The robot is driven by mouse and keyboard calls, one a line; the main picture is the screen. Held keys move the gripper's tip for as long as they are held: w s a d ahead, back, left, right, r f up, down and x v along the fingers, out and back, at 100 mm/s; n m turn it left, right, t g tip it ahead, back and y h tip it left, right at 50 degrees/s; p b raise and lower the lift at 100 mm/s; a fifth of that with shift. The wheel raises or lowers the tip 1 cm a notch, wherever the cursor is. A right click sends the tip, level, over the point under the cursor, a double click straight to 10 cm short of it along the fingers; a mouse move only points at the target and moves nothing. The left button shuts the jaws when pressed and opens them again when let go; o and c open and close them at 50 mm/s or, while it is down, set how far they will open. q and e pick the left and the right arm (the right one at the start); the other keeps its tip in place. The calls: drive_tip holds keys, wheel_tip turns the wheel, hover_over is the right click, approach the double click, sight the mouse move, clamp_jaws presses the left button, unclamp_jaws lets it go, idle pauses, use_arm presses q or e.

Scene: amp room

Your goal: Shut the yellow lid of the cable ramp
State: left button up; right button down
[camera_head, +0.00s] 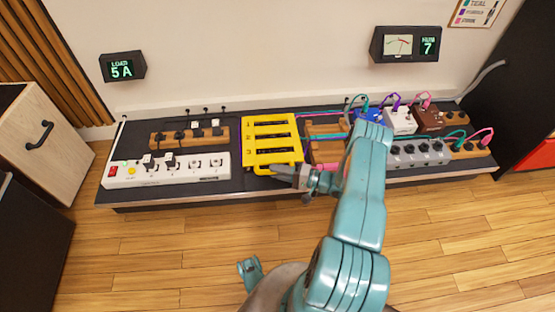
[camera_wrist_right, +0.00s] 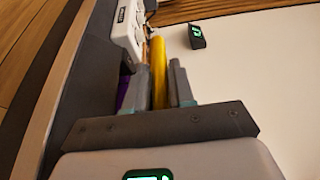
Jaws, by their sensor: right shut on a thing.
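The yellow lid (camera_head: 272,147), slotted and numbered, shows left of the wooden part of the cable ramp (camera_head: 325,153). Its exact tilt is hard to tell from above. My right gripper (camera_head: 284,173) reaches in from the right to the lid's front edge and is shut on its yellow handle. In the right wrist view a yellow bar (camera_wrist_right: 159,72) stands between the two grey fingers (camera_wrist_right: 173,88). Teal and pink cables run by the wooden part, which my right arm partly covers. My left gripper does not show.
A white power strip (camera_head: 168,170) and a wooden block with black plugs (camera_head: 190,132) lie left of the lid. Several effect pedals (camera_head: 400,121) with cables stand to the right. The dark board's front edge (camera_head: 190,201) is close; open wooden floor lies before it.

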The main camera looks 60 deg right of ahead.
drive_tip(key=shift+s+f, duration=0.1)
drive_tip(key=shift+f, duration=0.7)
drive_tip(key=c, duration=1.1)
unclamp_jaws()
drive_tip(key=shift+a, duration=0.1)
drive_tip(key=shift+o, duration=0.2)
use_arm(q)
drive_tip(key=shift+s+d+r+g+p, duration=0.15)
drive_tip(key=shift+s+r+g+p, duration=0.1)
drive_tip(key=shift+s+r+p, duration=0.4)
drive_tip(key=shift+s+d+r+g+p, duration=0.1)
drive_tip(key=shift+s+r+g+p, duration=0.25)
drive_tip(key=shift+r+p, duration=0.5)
use_arm(e)
drive_tip(key=v, duration=1.6)
drive_tip(key=shift+s+f, duration=0.2)
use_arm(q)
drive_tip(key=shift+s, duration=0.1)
use_arm(e)
drive_tip(key=shift+w+r, duration=0.1)
